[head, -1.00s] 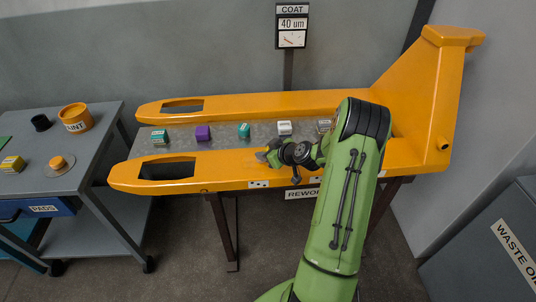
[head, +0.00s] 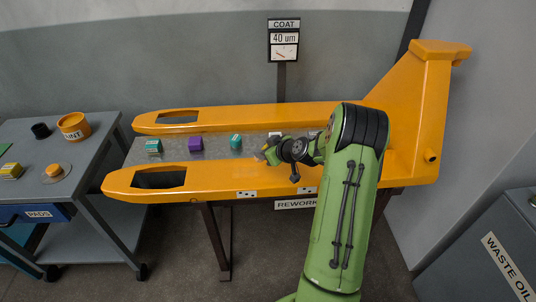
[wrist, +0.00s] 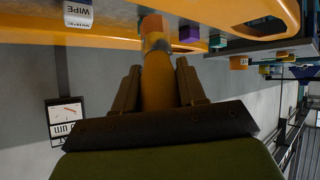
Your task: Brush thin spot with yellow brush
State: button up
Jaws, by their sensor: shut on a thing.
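My gripper (head: 268,152) is over the near arm of the orange-yellow fork frame (head: 225,182), near its inner edge in the head view. It is shut on the yellow brush (wrist: 157,88), whose handle stands between the two fingers in the wrist view. The brush has a grey metal band and an orange tip pointing away from my gripper. I cannot make out a thin spot; my gripper covers part of the frame there.
Several small blocks, including a teal one (head: 153,147) and a purple one (head: 195,144), stand on the grey table between the fork arms. A COAT gauge (head: 283,40) reads 40 um. A cart at left holds a paint pot (head: 74,127). A waste oil bin (head: 500,250) stands right.

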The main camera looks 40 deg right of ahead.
jog(key=shift+r+p, duration=0.5)
jog(key=shift+r, duration=0.85)
